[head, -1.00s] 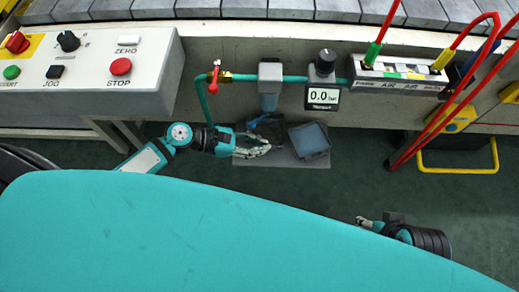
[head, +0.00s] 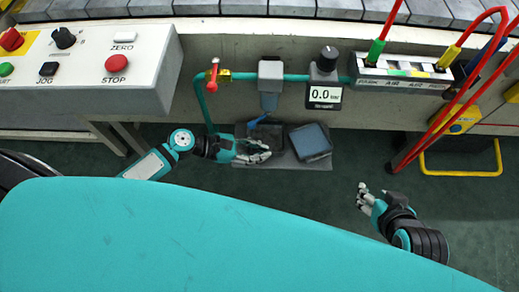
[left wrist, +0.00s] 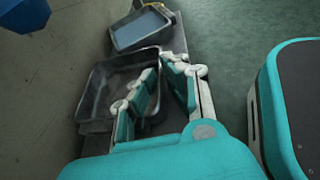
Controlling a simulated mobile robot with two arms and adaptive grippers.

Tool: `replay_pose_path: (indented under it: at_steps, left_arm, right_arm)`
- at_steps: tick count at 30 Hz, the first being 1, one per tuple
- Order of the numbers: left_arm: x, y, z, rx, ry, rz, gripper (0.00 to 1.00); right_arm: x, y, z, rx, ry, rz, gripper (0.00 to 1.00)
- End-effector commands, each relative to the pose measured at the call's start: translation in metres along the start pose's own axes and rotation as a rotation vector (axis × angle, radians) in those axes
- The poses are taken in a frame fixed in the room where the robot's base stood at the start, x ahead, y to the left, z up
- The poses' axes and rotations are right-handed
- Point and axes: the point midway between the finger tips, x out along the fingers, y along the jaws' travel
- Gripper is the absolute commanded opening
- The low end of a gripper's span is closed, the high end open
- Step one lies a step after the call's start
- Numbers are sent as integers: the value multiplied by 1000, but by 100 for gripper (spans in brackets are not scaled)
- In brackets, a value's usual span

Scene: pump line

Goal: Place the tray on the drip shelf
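A black, open, empty-looking tray (head: 288,142) sits on the grey drip shelf (head: 290,166) below the pipe line. In the left wrist view the tray (left wrist: 98,92) lies beneath my fingers. My left gripper (head: 257,151) is at the tray; its fingers are apart. In the left wrist view one finger of the gripper (left wrist: 164,98) is over the tray's inside and the other is past its near side wall; I cannot tell if they touch it. My right gripper (head: 362,197) is open and empty over the floor, right of the shelf.
A second tray (head: 311,141) with a blue-grey inside stands on the shelf's right part. A filter (head: 270,84) and a gauge (head: 325,80) hang above. A control box (head: 90,80) is at left, red hoses (head: 445,120) at right.

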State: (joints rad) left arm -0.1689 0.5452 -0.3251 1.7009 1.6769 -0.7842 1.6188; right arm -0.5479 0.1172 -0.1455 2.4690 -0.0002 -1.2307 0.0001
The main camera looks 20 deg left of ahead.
Motion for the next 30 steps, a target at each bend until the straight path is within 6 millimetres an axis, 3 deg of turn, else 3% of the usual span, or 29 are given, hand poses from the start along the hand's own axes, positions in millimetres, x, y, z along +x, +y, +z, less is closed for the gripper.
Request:
replay_pose_path:
  at_steps: [4, 14, 17, 24, 30]
  left_arm:
    - [0, 0, 0, 0, 0, 0, 29]
    - [-4, 0, 1, 0, 1, 1, 29]
    - [-17, 0, 1, 0, 3, 1, 29]
    - [-69, -1, 2, -1, 4, -1, 29]
    - [-104, 0, 2, -2, 2, 0, 29]
  right_arm:
    - [0, 0, 0, 0, -1, 0, 40]
    - [-2, 0, 1, 0, -10, 0, 40]
    - [-5, 2, 15, 3, -80, 5, 40]
    - [-24, 7, 59, 9, -300, 16, 40]
    - [-35, 9, 71, 12, -375, 19, 40]
